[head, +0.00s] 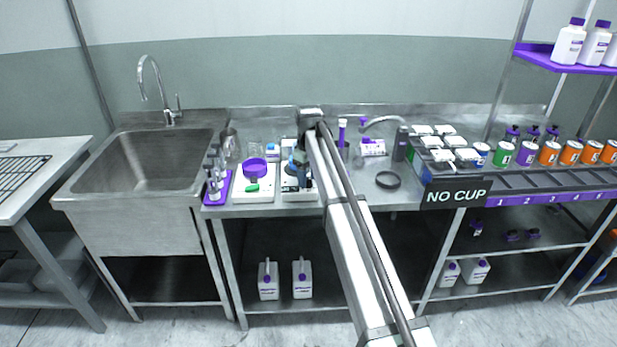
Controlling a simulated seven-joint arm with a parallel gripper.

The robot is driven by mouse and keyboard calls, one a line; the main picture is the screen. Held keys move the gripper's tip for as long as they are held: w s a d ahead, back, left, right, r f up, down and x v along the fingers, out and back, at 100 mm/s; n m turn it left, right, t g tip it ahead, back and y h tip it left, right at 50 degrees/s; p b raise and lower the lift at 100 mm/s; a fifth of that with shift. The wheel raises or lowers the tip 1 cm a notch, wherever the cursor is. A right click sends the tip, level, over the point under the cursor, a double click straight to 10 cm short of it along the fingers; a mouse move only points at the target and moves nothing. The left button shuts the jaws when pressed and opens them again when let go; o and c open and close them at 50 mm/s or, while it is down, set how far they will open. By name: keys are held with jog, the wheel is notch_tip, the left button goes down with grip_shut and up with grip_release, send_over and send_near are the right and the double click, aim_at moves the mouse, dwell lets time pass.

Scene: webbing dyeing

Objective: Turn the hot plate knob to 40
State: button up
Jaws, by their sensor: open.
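A white bench unit, which looks like the hot plate (290,196), stands on the steel counter left of the middle. Its knob and any scale marks are too small or hidden to read. My gripper (298,166) is over this unit, pointing down, open and small in the picture. I cannot tell whether its fingers touch the unit. My arm reaches in from the lower right and covers the unit's right side.
Left of it are a white unit (241,196) with a purple dish (254,168), and a purple tray (216,197) of bottles. The sink (140,165) is farther left.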

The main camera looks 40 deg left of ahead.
jog(key=shift+f, duration=0.2)
grip_shut()
dwell(0.5)
